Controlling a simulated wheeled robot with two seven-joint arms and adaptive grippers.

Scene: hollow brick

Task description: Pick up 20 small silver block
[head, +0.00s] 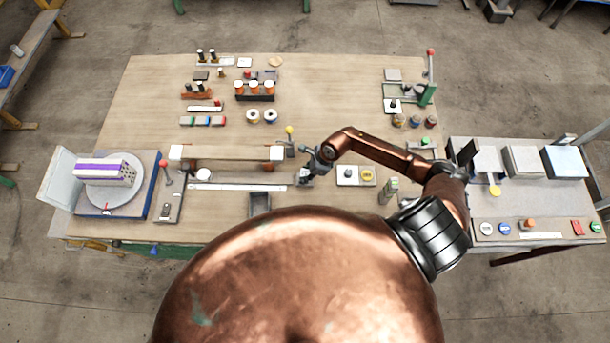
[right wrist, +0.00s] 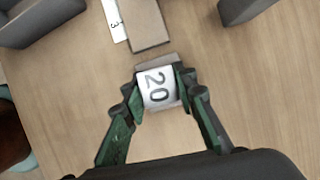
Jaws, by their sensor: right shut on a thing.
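The small silver block (right wrist: 159,87) shows in the right wrist view with a white face marked 20. My right gripper (right wrist: 158,90) has a green finger on each side of it and is shut on it. In the head view my right gripper (head: 305,178) is low over the middle of the table, at the right end of a long pale strip. The block is too small to make out there. Whether the block touches the table is not clear. My left gripper is not in view.
A long strip (head: 240,187) lies left of my right gripper, with a beam (head: 228,153) behind it. A grey open box (head: 260,204) stands in front. The table centre behind is mostly clear.

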